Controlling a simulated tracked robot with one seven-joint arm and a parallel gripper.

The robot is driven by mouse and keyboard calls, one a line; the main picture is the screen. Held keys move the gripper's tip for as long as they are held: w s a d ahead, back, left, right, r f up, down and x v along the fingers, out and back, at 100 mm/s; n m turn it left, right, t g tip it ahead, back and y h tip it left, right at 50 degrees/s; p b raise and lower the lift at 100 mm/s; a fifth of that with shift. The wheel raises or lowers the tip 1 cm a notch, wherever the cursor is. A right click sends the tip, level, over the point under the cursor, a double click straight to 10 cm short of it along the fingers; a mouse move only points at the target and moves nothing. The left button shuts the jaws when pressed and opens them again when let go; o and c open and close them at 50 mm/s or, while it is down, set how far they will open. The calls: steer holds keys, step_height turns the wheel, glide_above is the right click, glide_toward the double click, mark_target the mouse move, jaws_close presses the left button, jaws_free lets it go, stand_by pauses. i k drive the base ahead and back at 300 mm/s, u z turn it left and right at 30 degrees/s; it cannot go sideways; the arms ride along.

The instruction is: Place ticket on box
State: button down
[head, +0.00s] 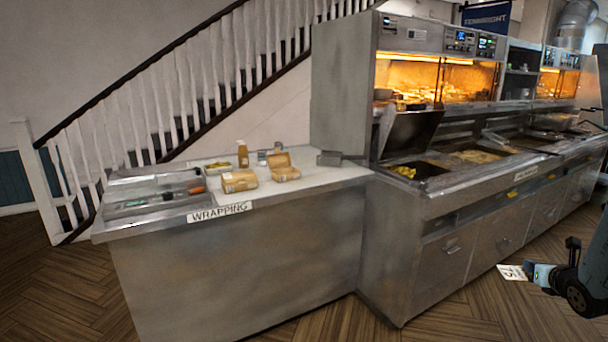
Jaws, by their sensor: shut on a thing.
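My gripper (543,275) is at the lower right of the head view, shut on a white ticket (512,272) with dark digits that look like 15. The ticket sticks out to the left of the fingertips, in front of the range and over the wooden floor. Two brown card boxes stand on the wrapping counter: a left box (239,181) and a right box (285,173) that looks partly open. My gripper is well to the right of both boxes and nearer to me. No ticket can be made out on either box.
The wooden floor (350,323) in front is clear.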

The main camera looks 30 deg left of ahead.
mark_target(242, 173)
steer(key=z, duration=2.2)
steer(key=i, duration=0.1)
steer(key=u, duration=3.05)
